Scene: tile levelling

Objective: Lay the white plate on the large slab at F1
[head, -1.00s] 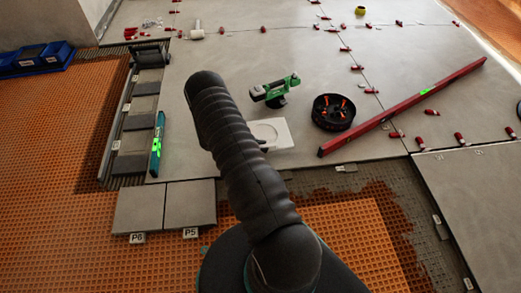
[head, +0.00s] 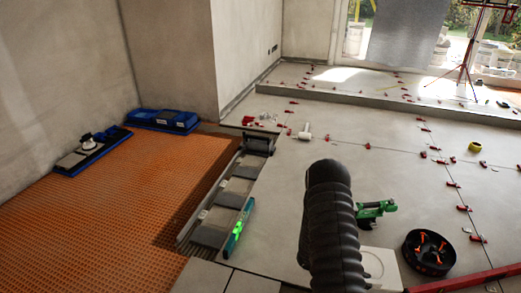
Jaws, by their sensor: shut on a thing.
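The white plate (head: 386,266) is a pale square with a round ring on its face. It shows low in the head view, right of my black ribbed arm, which hides its left part. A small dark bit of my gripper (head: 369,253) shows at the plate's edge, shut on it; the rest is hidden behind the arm. The large grey slab (head: 290,205) spreads behind and to the left of the plate. I cannot tell whether the plate touches the slab or hangs above it. No label for the spot is readable.
A green tool (head: 374,212) and a black reel (head: 430,250) lie close to the plate. A red bar (head: 470,280) lies front right. A green-lit level (head: 238,228) lies along the slab's left edge. Red clips dot the joints. The slab's left middle is clear.

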